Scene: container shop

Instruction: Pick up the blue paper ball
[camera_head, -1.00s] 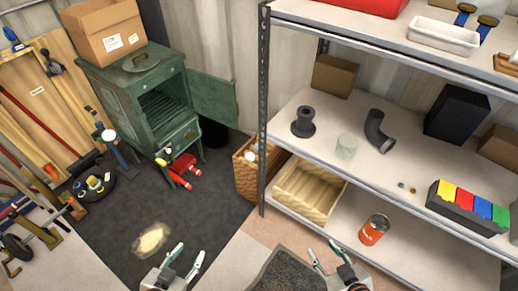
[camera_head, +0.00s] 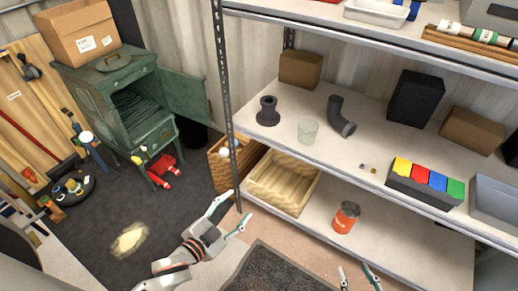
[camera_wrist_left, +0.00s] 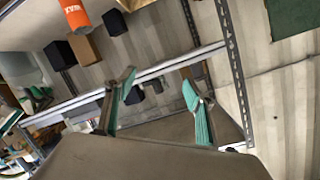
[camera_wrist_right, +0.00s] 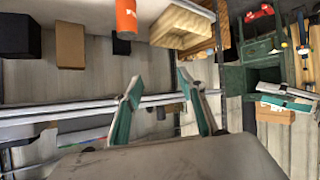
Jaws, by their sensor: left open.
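I cannot make out a blue paper ball in any view. My left gripper (camera_head: 233,211) is open and empty, in front of the lower shelf and near the wicker basket; its spread fingers also show in the left wrist view (camera_wrist_left: 158,85). My right gripper (camera_head: 357,272) is at the bottom edge of the head view, with only its fingertips showing. In the right wrist view (camera_wrist_right: 158,82) its fingers are apart with nothing between them.
A wicker basket (camera_head: 218,177) with pale items stands beside the shelf post (camera_head: 226,90). The lower shelf holds a wooden crate (camera_head: 309,197) and an orange can (camera_head: 346,217). A green stove (camera_head: 125,110) stands at the left. Dark floor before it is mostly clear.

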